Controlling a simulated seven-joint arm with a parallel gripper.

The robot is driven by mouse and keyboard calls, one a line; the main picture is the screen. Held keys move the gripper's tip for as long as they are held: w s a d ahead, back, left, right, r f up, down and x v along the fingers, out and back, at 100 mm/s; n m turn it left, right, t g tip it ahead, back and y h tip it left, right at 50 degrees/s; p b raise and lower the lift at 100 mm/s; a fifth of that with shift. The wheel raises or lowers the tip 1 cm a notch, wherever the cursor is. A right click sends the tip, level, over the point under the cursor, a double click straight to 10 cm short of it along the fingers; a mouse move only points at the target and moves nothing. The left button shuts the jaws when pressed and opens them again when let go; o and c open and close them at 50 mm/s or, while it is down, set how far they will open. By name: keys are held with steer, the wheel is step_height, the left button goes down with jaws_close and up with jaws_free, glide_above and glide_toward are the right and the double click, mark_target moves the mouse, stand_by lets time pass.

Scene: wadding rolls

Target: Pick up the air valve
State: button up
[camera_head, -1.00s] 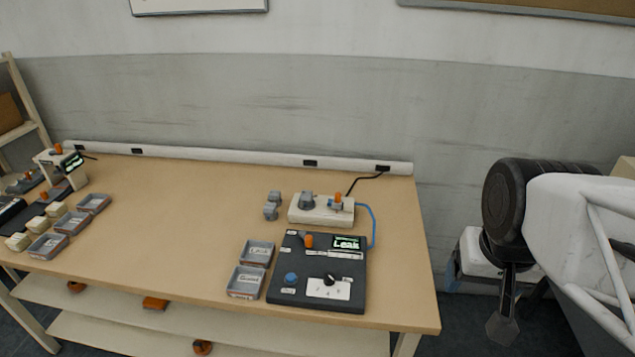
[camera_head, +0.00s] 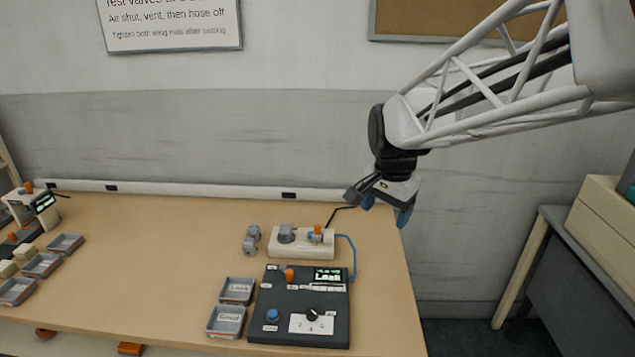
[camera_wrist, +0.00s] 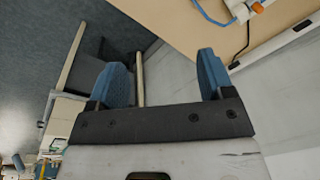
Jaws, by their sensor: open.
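No part is labelled as the air valve. Small grey valve-like parts (camera_head: 251,240) stand on the table just left of a beige block (camera_head: 302,246). The block carries a grey round fitting (camera_head: 286,235) and, at its right, an orange-topped fitting (camera_head: 317,233) near a blue hose. A black panel (camera_head: 300,318) in front has an orange knob (camera_head: 290,275), a blue button and a "Leak" display. My gripper (camera_head: 386,208) is open and empty, above and right of the block at the table's back right. Its blue fingers (camera_wrist: 160,78) show apart in the wrist view.
Two grey trays (camera_head: 238,290) sit left of the panel. The left end of the table (camera_head: 150,250) holds similar trays and a second tester. The middle table surface is clear. A black cable runs behind the block; a wall and board stand behind.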

steer(key=w+a+f+m, duration=0.3)
steer(key=w+a, duration=0.3)
steer(key=w, duration=0.4)
steer(key=m+g, duration=0.2)
steer(key=m, duration=0.5)
glide_above(284, 226)
steer(key=d, duration=0.1)
step_height(284, 226, down, 16)
steer(key=shift+s+d+f, duration=0.1)
steer(key=shift+s+f, duration=0.05)
steer(key=shift+f, duration=0.1)
steer(key=shift+w+a+f+m, duration=0.25)
steer(key=shift+a+f+m, duration=0.05)
steer(key=shift+a+f, duration=0.1)
steer(key=shift+f, duration=1.25)
steer(key=shift+s+a+f, duration=0.1)
steer(key=shift+a+f, duration=0.05)
steer(key=shift+f, duration=2.5)
